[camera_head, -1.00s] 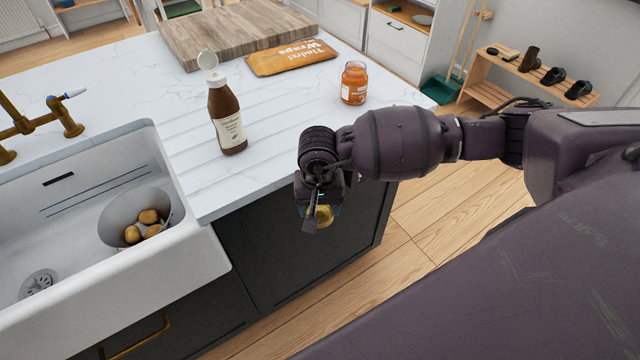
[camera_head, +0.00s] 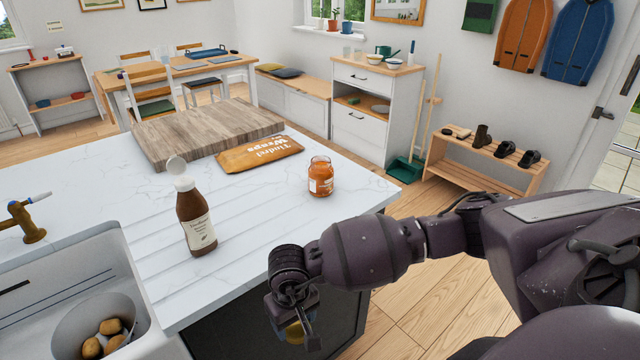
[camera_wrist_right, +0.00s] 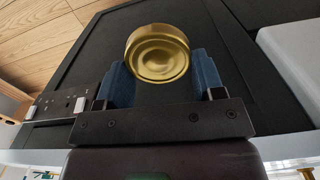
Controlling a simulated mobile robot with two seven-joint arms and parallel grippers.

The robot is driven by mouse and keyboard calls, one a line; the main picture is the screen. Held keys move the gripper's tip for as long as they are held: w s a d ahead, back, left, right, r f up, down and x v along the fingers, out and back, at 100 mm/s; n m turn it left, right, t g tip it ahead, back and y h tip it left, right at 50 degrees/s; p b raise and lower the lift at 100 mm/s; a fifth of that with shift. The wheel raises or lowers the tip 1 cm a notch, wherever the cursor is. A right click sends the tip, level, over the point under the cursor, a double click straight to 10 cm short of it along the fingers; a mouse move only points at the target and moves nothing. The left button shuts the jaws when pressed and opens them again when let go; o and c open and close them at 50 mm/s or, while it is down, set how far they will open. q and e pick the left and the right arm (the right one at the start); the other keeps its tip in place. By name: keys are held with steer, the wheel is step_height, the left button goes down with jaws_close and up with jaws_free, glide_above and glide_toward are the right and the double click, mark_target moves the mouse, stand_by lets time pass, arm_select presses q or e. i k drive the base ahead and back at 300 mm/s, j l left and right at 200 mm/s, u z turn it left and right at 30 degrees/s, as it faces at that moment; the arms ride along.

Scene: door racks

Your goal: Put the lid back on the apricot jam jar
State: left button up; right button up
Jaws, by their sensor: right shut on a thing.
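The apricot jam jar (camera_head: 321,177) stands upright and open on the white worktop, near its right edge, with orange jam and a pale label. My right gripper (camera_head: 296,330) is below and in front of the worktop edge, apart from the jar. It is shut on the gold lid (camera_head: 294,332). In the right wrist view the round lid (camera_wrist_right: 157,53) sits between the blue fingers of the gripper (camera_wrist_right: 160,80), its recessed face towards the camera. My left gripper is not in view.
A brown bottle (camera_head: 195,216) with its cap tipped open stands left of the jar. A wraps packet (camera_head: 258,155) and a wooden board (camera_head: 205,130) lie behind. The sink (camera_head: 75,275) with a bowl of potatoes is at left. Worktop around the jar is clear.

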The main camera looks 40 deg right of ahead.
mark_target(321, 173)
steer(key=l+u, duration=0.1)
steer(key=l, duration=0.4)
steer(key=l+u, duration=0.1)
steer(key=l, duration=0.35)
steer(key=l+u, duration=0.1)
steer(key=l, duration=0.35)
steer(key=k+l, duration=0.15)
steer(key=l, duration=0.35)
steer(key=l+u, duration=0.15)
steer(key=l, duration=0.3)
steer(key=k+l+u, duration=0.1)
steer(key=l, duration=0.35)
steer(key=k+l+u, duration=0.1)
steer(key=l, duration=0.35)
steer(key=k+l+u, duration=0.1)
steer(key=l, duration=0.35)
